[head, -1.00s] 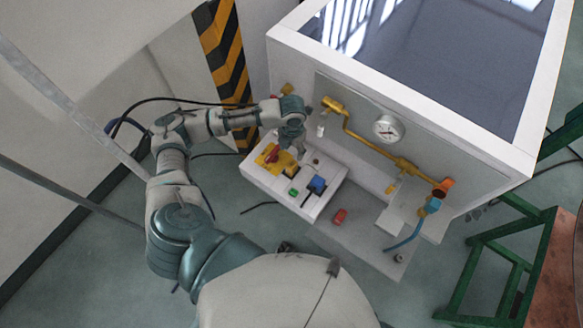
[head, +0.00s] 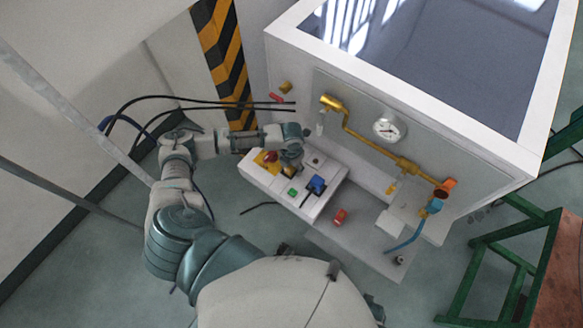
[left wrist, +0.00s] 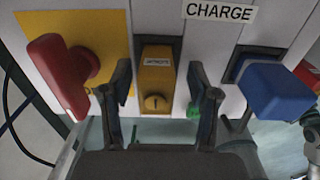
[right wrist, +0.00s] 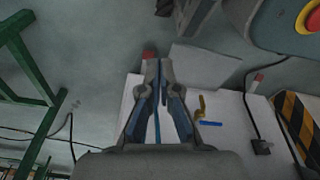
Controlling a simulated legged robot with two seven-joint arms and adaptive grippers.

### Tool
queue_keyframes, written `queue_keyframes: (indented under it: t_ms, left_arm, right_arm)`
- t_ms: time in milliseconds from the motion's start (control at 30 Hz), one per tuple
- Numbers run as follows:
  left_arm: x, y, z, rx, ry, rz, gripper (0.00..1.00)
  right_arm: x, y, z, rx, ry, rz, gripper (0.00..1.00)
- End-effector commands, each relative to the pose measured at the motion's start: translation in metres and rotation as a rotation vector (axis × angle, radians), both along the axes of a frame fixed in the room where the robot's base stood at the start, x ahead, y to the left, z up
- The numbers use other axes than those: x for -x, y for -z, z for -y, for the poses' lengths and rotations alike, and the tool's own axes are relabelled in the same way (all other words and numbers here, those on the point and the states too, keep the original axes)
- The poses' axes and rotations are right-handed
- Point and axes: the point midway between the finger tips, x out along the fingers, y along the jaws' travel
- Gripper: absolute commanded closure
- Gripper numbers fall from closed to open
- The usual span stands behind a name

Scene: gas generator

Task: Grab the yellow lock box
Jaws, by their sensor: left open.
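The yellow lock box (left wrist: 158,75) is a small upright block with a label and a round keyhole-like slot, on the white panel in the left wrist view. My left gripper (left wrist: 163,82) is open, one finger on each side of the box, with visible gaps to both. In the head view my left gripper (head: 290,158) is over the control panel and hides most of the box. My right gripper (right wrist: 159,66) shows in the right wrist view with its fingertips together and nothing seen between them.
A red rotary handle (left wrist: 62,75) on a yellow plate is left of the box. A blue knob (left wrist: 272,88) is to its right, with a small green part (left wrist: 193,110) between. A gauge (head: 390,128) and yellow pipe are on the cabinet face.

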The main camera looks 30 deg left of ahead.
Motion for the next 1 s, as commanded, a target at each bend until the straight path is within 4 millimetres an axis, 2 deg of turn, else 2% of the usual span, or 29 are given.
queue_keyframes:
  t_ms: [67,100,300,333,667,767,1000]
  left_arm:
    - [0.000,0.000,-0.001,0.001,-0.001,0.000,0.40]
    - [0.000,0.000,-0.002,0.001,-0.001,0.000,0.45]
    - [0.000,0.000,-0.002,0.000,-0.001,-0.001,0.95]
    - [0.000,0.000,-0.002,0.000,-0.001,-0.001,1.00]
    - [0.000,-0.004,-0.001,-0.001,-0.001,-0.001,1.00]
    - [-0.001,-0.019,-0.001,-0.001,-0.001,0.002,1.00]
    - [-0.001,-0.071,-0.001,0.000,0.000,0.004,1.00]
  right_arm:
    - [0.000,0.000,-0.001,0.001,0.000,0.000,1.00]
    - [0.000,0.000,-0.001,0.001,0.000,-0.001,1.00]
    - [0.000,0.000,-0.001,0.001,0.000,-0.002,1.00]
    - [0.000,0.000,-0.001,0.001,0.000,-0.002,1.00]
    - [0.000,0.000,-0.001,0.001,0.000,-0.001,1.00]
    - [0.001,0.000,-0.001,0.000,0.000,0.003,1.00]
    - [0.019,0.018,0.001,0.001,-0.004,-0.011,1.00]
